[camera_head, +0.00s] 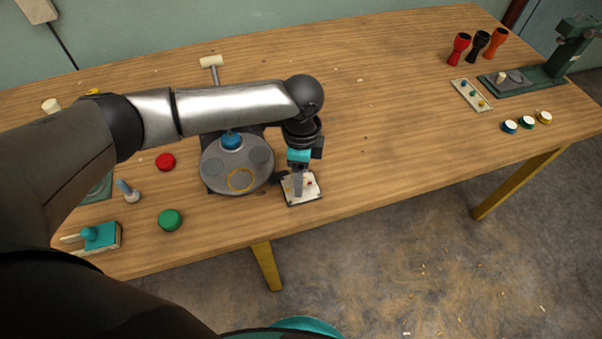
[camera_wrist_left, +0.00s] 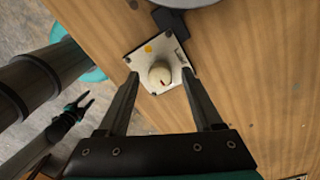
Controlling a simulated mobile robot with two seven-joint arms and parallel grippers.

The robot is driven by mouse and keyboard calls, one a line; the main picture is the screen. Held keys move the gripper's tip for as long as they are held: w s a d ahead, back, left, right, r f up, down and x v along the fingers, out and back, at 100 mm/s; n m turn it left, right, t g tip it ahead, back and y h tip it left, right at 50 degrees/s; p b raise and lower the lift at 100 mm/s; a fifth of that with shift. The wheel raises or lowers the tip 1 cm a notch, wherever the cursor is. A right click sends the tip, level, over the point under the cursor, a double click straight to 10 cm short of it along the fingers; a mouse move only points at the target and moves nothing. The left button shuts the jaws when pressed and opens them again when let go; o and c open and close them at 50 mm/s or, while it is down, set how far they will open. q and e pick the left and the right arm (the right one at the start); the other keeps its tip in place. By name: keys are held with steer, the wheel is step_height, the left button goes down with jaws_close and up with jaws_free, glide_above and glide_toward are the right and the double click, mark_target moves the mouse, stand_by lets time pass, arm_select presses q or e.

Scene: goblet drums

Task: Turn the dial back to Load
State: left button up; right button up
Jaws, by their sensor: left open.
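A white square dial panel (camera_head: 312,188) lies on the table near its front edge, right of the round grey plate. In the left wrist view, the panel (camera_wrist_left: 146,52) carries a round cream knob (camera_wrist_left: 160,73) with a small red mark on its lower side. A yellow-orange mark shows on the panel's upper left; I cannot read any lettering. My left gripper (camera_head: 298,191) points down over the panel and hides part of it. In the left wrist view its open fingers (camera_wrist_left: 161,77) stand on either side of the knob, apart from it. My right gripper (camera_wrist_left: 88,103) hangs open, away from the table.
The grey round plate with pads (camera_head: 223,178) stands close left of the panel. Red (camera_head: 165,161) and green (camera_head: 170,220) discs and a teal-topped block (camera_head: 103,238) lie further left. Goblet drums (camera_head: 479,44) stand far right. The table between is clear.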

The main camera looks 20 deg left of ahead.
arm_select(q)
steer(key=shift+c, duration=0.4)
jaws_close()
